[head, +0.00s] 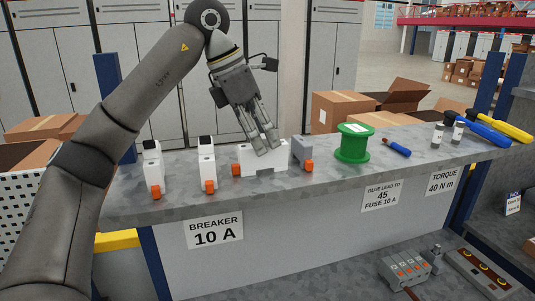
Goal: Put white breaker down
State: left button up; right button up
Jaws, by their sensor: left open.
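My left gripper (262,146) is open and points down at the shelf from above. Its fingers overlap a white breaker (247,158), which looks wide and low, as if on its side, on the grey shelf (330,178); an orange part shows at its left end. The fingers hide some of it, and I cannot tell whether they touch it. Two more white breakers stand upright to the left, one at the far left (152,168) and one nearer (207,166), each with an orange part at its foot. My right gripper is not in view.
A grey block (300,149) with an orange part stands just right of the gripper. Further right are a green spool (353,143), a blue-handled tool (398,149) and torque tools (489,132). Cardboard boxes (341,109) are behind. A "BREAKER 10 A" label (214,231) is on the front.

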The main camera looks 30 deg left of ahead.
aim_at(246, 146)
pick_arm(q)
jog(key=v, duration=0.7)
jog(key=shift+s+r+p, duration=0.1)
jog(key=shift+s+p, duration=0.05)
jog(key=shift+p, duration=0.25)
